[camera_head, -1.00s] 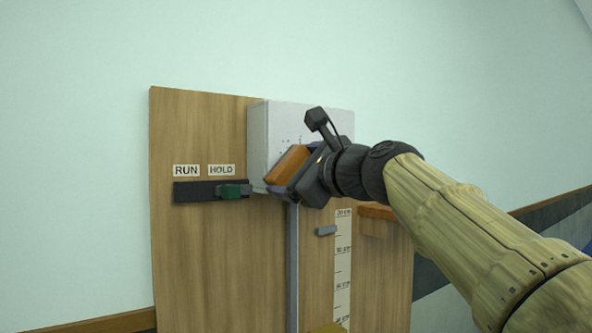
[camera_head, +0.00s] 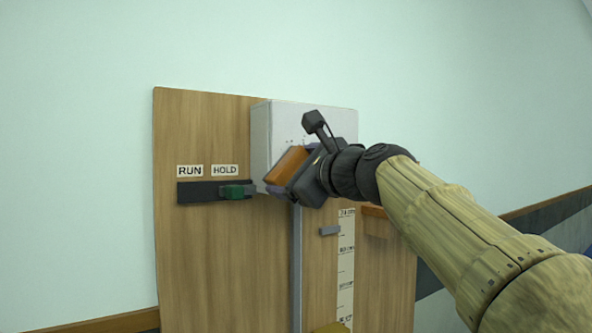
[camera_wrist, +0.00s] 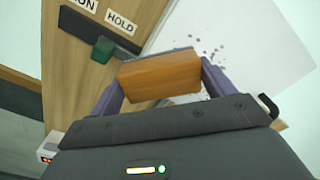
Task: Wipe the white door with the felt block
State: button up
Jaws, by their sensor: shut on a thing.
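The white door (camera_head: 305,119) is the front of a white box on a wooden board; it also shows in the wrist view (camera_wrist: 262,32), with several dark specks on it. My gripper (camera_head: 290,172) is shut on the felt block (camera_head: 287,165), whose orange-brown back faces the wrist camera (camera_wrist: 158,78). A thin grey edge of the block lies on the door side, between the two purple fingers. The block is tilted, in front of the door's lower part. I cannot tell whether it touches the door. My gripper and wrist hide part of the door.
A dark slider track (camera_head: 202,192) with a green knob (camera_head: 233,192) sits left of the box under RUN and HOLD labels. Below are a grey vertical rail (camera_head: 297,265), a scale strip (camera_head: 346,270) with a grey pointer (camera_head: 329,230), and a wooden ledge (camera_head: 375,211). The wall at left is clear.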

jog(key=shift+w+d, duration=0.55)
jog(key=shift+d, duration=0.3)
jog(key=shift+w+d, duration=0.55)
jog(key=shift+d, duration=0.25)
jog(key=shift+w+d, duration=0.6)
jog(key=shift+d, duration=0.2)
jog(key=shift+w+d, duration=0.6)
jog(key=shift+d, duration=0.2)
jog(key=shift+d, duration=0.1)
jog(key=w+d, duration=0.1)
jog(key=w+d+p, duration=0.1)
jog(key=d, duration=0.1)
jog(key=shift+r, duration=0.1)
